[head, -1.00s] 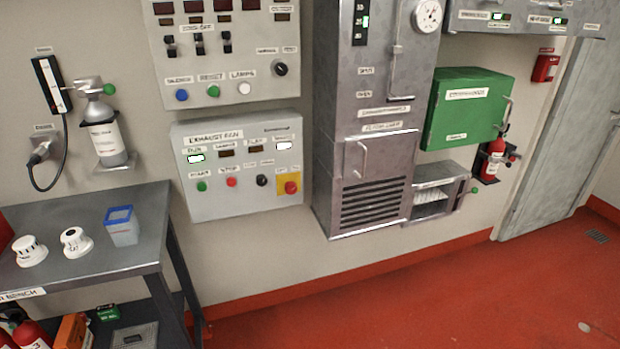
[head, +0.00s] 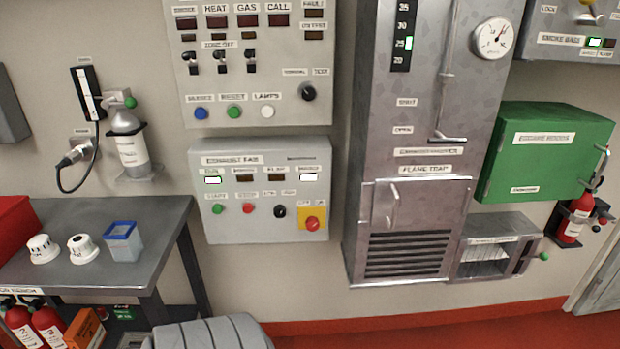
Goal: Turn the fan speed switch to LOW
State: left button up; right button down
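The exhaust fan panel (head: 265,236) is a light grey box on the wall, left of the tall metal cabinet. Its black rotary knob (head: 279,211) sits in the lower row, between a red button (head: 247,209) and a red emergency button (head: 312,223) on a yellow plate. The small print above the knob seems to carry two position words but is too blurred to read surely. I cannot tell which way the knob points. Neither gripper is in view.
An alarm panel (head: 250,112) hangs just above. A metal bench (head: 80,271) with two white detectors and a blue-rimmed cup stands at left. The tall cabinet (head: 415,240) juts out at right, beside a green box (head: 545,155).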

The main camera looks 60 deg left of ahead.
aim_at(280, 211)
jog(key=u, duration=0.35)
jog(key=i, duration=0.65)
jog(key=u, duration=0.65)
